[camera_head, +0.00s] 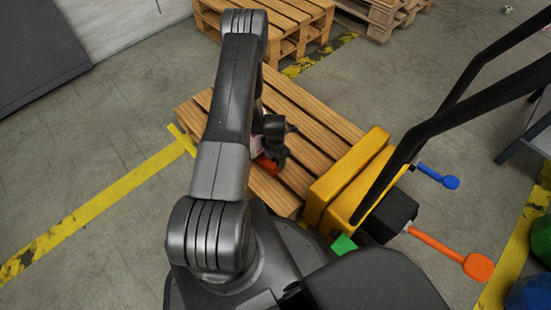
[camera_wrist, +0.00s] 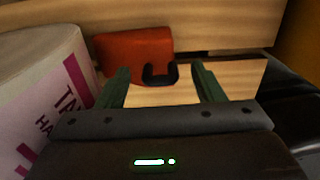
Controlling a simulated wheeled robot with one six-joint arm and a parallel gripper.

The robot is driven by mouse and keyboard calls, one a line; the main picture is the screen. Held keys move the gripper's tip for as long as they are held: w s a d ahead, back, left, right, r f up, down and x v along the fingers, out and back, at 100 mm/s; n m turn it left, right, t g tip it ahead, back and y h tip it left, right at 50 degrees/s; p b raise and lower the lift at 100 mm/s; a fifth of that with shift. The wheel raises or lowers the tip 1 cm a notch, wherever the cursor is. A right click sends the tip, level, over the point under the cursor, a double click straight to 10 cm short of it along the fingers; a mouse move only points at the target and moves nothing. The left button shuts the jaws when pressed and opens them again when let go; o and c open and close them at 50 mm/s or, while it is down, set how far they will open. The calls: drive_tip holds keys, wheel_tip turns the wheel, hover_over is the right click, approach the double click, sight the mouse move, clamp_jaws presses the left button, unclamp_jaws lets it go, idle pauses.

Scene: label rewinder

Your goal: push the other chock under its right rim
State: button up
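A red-orange chock (camera_wrist: 133,50) with a black handle (camera_wrist: 160,76) lies on the wooden pallet just past my gripper in the wrist view. A white roll (camera_wrist: 40,105) with pink stripes and lettering stands to its left, cut off by the frame edge. The chock's left end is close beside the roll; I cannot tell if they touch. My gripper (camera_wrist: 161,70) has its two green fingers apart, with the handle in line between them. In the head view my arm mostly covers the roll, and the red chock (camera_head: 267,165) shows beside my gripper (camera_head: 275,152). Only one chock shows.
The slatted pallet (camera_head: 315,125) lies on the grey floor. A yellow truck body (camera_head: 345,180) with black handle bars (camera_head: 455,100) stands at its right end. Orange (camera_head: 478,267) and blue (camera_head: 451,182) paddles stick out beyond. More pallets (camera_head: 285,25) stand behind.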

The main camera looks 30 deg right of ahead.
wheel_tip(320, 180, up, 14)
drive_tip(key=p, duration=0.3)
drive_tip(key=shift+f, duration=0.1)
wheel_tip(320, 180, down, 14)
drive_tip(key=b, duration=0.3)
drive_tip(key=shift+s+d+p, duration=0.15)
drive_tip(key=shift+s+p, duration=0.15)
drive_tip(key=shift+s, duration=0.3)
